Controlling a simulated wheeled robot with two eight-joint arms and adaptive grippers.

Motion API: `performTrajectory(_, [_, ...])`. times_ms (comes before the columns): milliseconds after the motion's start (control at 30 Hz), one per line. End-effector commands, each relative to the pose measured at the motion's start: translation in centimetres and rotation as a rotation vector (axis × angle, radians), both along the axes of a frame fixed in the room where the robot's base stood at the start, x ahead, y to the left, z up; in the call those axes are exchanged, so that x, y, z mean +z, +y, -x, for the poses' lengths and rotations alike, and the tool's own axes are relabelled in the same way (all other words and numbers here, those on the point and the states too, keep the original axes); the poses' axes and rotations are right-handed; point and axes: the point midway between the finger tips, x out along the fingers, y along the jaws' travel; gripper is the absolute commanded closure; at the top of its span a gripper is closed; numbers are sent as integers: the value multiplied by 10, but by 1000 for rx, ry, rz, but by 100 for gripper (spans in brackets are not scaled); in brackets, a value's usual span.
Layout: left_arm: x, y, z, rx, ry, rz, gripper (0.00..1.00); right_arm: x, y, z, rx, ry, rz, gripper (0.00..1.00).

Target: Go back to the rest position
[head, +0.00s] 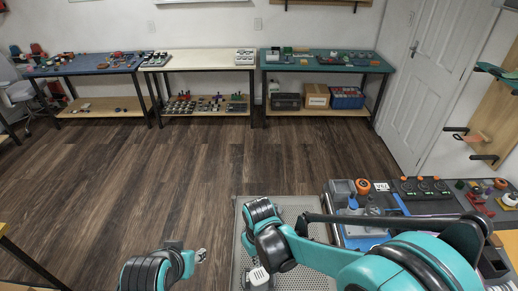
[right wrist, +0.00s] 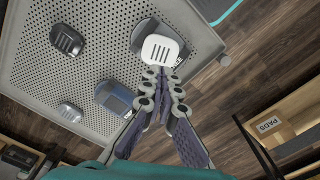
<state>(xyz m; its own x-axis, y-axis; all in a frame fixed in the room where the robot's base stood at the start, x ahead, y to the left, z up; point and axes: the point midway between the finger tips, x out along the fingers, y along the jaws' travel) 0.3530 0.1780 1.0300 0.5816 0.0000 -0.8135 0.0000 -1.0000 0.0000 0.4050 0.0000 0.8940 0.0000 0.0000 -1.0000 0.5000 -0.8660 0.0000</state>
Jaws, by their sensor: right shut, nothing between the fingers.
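My right gripper (right wrist: 161,82) is shut and empty in the right wrist view. Its fingertips point at a white slotted piece (right wrist: 160,49), which appears to lie over a dark part at the tray's edge; whether they touch I cannot tell. In the head view my right arm reaches in from the right over the grey perforated tray (head: 243,222), and its fingers are hard to make out. A white piece (head: 258,276) shows below its wrist. My left gripper (head: 199,256) is at the lower middle, left of the tray; its finger state is unclear.
In the right wrist view, the tray (right wrist: 100,47) also holds a dark slotted part (right wrist: 67,39), a blue-grey part (right wrist: 114,97) and a small grey part (right wrist: 70,112). A cluttered workbench (head: 360,240) stands right. Benches line the far wall; the wooden floor (head: 150,185) between is clear.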

Motion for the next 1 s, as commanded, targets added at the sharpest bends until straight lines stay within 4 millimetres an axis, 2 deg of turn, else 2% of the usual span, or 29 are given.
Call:
performTrajectory(167, [0,0,0,0,0,0,60,9,-8,-1,-21,-20,-9,100])
performTrajectory(267, [0,0,0,0,0,0,60,29,-26,-1,-68,-69,-31,100])
performTrajectory(500, [0,0,0,0,0,0,60,88,-91,9,-245,-267,-100,100])
performTrajectory(633, [0,0,0,0,0,0,60,112,-125,22,-341,-383,-129,100])
performTrajectory(800, [0,0,0,0,0,0,60,128,-158,40,-442,-513,-151,100])
performTrajectory(1000, [0,0,0,0,0,0,60,136,-176,51,-501,-596,-162,100])
